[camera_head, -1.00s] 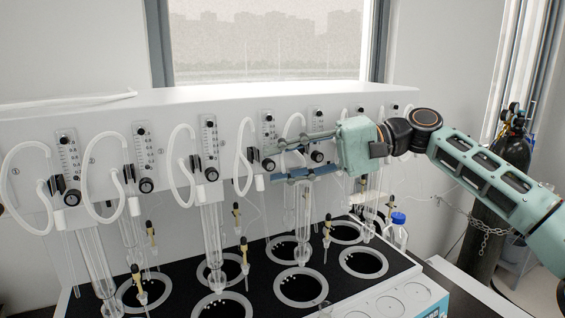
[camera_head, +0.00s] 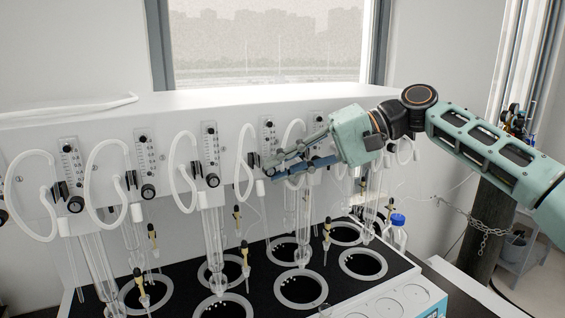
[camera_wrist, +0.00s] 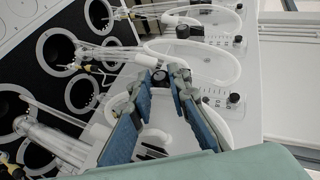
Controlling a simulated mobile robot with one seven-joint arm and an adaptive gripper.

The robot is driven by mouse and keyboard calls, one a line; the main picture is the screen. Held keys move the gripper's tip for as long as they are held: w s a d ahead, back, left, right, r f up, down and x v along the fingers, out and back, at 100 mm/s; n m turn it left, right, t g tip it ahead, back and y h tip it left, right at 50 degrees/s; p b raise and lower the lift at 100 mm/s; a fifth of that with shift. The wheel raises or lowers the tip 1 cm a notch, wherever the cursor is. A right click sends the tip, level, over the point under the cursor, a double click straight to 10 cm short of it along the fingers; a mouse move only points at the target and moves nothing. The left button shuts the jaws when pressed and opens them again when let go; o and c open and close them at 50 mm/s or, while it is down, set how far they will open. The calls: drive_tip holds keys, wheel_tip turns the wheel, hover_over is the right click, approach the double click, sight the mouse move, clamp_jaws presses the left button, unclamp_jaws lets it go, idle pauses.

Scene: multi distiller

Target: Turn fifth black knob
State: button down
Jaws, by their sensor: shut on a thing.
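A row of black knobs sits on the white panel, each at the foot of a clear flowmeter. In the head view they run from the left edge past a second knob (camera_head: 75,204), a third (camera_head: 147,191) and a fourth (camera_head: 212,180). The fifth is at my fingertips and largely hidden. My gripper (camera_head: 270,169) reaches in from the right, its blue fingers closed in on that knob and tilted. In the wrist view, my gripper (camera_wrist: 168,73) has its fingertips close together at the panel; the knob between them is hard to make out.
White looped hoses (camera_head: 183,172) and glass tubes (camera_head: 212,235) hang close around the fingers. Below is a black bath top (camera_head: 260,258) with several ringed holes. A blue-capped bottle (camera_head: 396,232) stands at right, with a chained dark cylinder (camera_head: 490,225) beyond.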

drive_tip(key=shift+h, duration=0.3)
drive_tip(key=c, duration=1.8)
unclamp_jaws()
